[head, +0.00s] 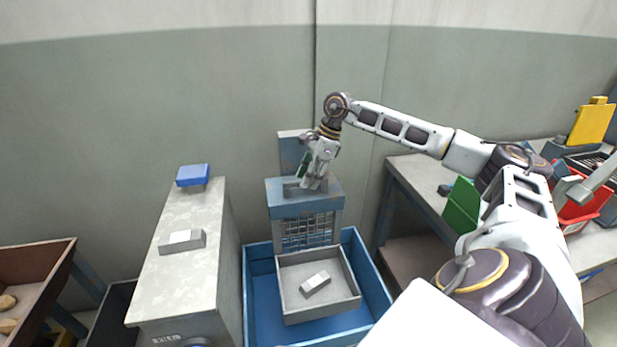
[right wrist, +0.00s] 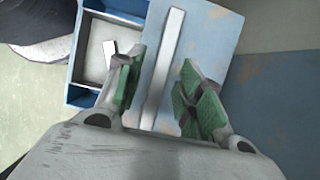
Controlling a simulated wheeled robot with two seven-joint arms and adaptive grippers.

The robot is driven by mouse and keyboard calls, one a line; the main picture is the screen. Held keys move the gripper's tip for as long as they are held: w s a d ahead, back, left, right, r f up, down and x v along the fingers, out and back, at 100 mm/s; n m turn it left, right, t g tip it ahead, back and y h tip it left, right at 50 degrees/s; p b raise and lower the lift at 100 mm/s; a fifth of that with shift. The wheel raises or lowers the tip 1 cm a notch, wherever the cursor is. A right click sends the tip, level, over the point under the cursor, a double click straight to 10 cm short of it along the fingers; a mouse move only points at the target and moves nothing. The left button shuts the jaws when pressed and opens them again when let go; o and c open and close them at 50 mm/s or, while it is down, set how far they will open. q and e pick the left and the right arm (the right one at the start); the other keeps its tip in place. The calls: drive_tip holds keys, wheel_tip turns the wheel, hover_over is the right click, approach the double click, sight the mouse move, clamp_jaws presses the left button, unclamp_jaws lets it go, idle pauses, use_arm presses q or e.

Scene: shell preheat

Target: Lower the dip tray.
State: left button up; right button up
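A grey open tray (head: 350,303) with a pale block (head: 315,284) lying in it sits inside a blue tub (head: 262,302). Behind it stands a blue box-like unit (head: 284,211) with a wire grille front and a grey bar handle (head: 291,190) on top. My right gripper (head: 311,186) is just above the top of this unit. In the right wrist view, my right gripper (right wrist: 160,78) is open, and the grey bar (right wrist: 165,55) runs between its green-padded fingers, with gaps on both sides. Whether the fingertips reach down to bar height is unclear. My left gripper is out of view.
A grey cabinet (head: 175,262) on the left carries a blue block (head: 193,175) and a grey block (head: 183,240). A brown bin (head: 47,254) is at far left. A workbench (head: 413,168) with green, red and yellow items stands on the right.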

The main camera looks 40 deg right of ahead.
clamp_jaws()
idle(0.3)
drive_tip(key=shift+f, duration=0.15)
